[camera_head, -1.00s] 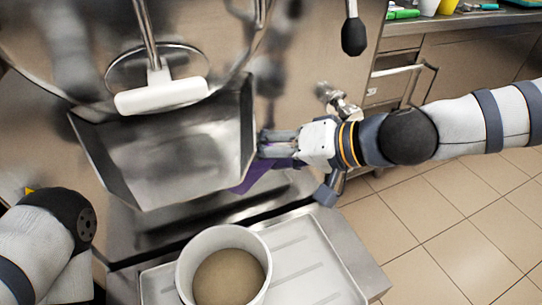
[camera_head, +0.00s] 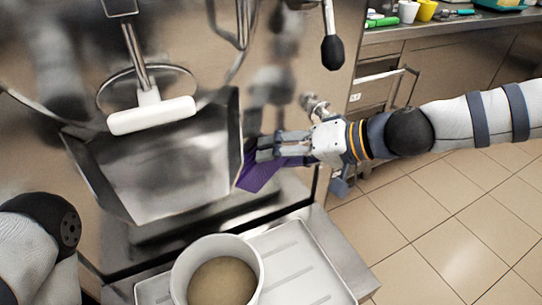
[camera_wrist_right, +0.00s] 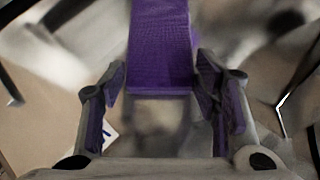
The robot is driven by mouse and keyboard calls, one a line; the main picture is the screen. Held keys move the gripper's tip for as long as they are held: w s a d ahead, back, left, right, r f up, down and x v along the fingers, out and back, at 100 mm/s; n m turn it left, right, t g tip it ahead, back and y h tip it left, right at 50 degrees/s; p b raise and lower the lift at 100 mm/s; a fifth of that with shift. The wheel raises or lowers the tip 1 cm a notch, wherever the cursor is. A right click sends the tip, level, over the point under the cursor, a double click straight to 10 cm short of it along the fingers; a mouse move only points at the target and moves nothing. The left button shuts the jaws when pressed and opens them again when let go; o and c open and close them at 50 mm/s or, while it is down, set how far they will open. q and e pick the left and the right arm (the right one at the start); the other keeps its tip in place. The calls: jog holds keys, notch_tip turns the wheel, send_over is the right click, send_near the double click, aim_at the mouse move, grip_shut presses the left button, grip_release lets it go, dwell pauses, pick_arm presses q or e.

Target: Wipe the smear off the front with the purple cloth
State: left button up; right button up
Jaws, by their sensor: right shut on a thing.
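The purple cloth (camera_head: 262,172) is in my right gripper (camera_head: 262,150), beside the right wall of the steel chute on the machine's front (camera_head: 290,90). In the right wrist view the cloth (camera_wrist_right: 160,45) stretches ahead from between the two fingers of my right gripper (camera_wrist_right: 160,92), with purple also along both fingers. The gripper is shut on it. I cannot tell whether the cloth touches the steel. I cannot make out the smear for certain among the blurred dark reflections on the front. My left arm shows at the lower left; its gripper is out of view.
The open chute (camera_head: 165,175) juts out left of my right gripper. A white tub (camera_head: 217,275) with brown contents stands on a tray (camera_head: 300,265) below. A black-knobbed lever (camera_head: 333,52) hangs above right. A counter (camera_head: 450,30) stands behind; tiled floor lies right.

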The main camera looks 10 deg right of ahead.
aim_at(256, 163)
jog(key=shift+w+d, duration=0.85)
jog(key=shift+d, duration=1.8)
pick_arm(q)
jog(key=shift+d+r, duration=0.1)
jog(key=shift+r, duration=0.1)
pick_arm(e)
jog(key=s+a, duration=0.3)
jog(key=a, duration=0.7)
jog(key=shift+s+a+r, duration=0.1)
pick_arm(q)
jog(key=shift+w, duration=0.1)
